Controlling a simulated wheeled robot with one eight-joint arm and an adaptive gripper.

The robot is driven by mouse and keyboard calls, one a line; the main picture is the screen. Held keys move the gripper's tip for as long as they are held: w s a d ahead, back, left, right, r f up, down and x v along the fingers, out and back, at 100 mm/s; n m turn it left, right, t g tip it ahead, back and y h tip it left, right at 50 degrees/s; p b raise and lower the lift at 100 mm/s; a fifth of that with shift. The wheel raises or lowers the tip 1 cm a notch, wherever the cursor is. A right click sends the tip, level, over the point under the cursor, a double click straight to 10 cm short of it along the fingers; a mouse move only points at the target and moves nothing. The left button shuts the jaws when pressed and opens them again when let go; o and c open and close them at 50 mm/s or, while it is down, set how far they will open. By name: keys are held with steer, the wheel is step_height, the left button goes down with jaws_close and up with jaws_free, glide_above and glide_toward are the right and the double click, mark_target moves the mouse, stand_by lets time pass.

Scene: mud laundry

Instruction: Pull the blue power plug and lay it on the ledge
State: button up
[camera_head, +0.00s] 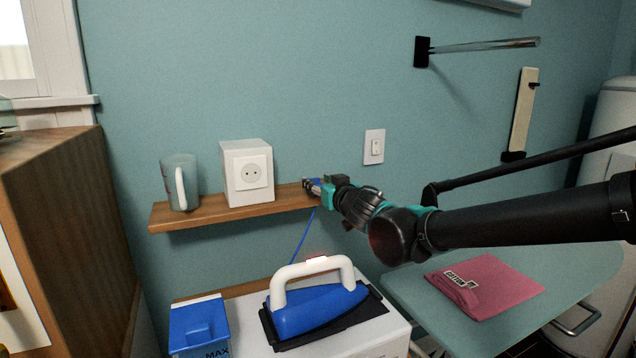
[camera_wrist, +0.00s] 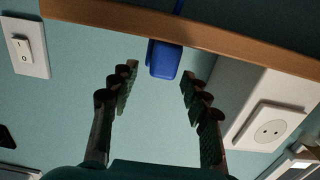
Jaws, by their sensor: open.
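The blue power plug (camera_wrist: 164,58) is at the wooden ledge (camera_head: 233,209), near its right end, and appears to rest on it. The wrist view shows this upside down, with the ledge (camera_wrist: 230,46) across the top. My gripper (camera_wrist: 158,78) is open, its two fingers on either side of the plug with gaps showing. In the head view my gripper (camera_head: 312,187) partly hides the plug. The white wall socket (camera_head: 248,173) has nothing in it. It also shows in the wrist view (camera_wrist: 269,126).
A measuring jug (camera_head: 179,183) stands on the ledge's left end. A light switch (camera_head: 374,147) is on the wall. Below are a blue iron (camera_head: 318,309) with a blue cord (camera_head: 303,237), a blue box (camera_head: 199,325) and a folded pink cloth (camera_head: 484,284) on an ironing board.

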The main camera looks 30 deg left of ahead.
steer(key=v, duration=1.1)
steer(key=shift+d, duration=0.2)
steer(key=shift+s, duration=0.15)
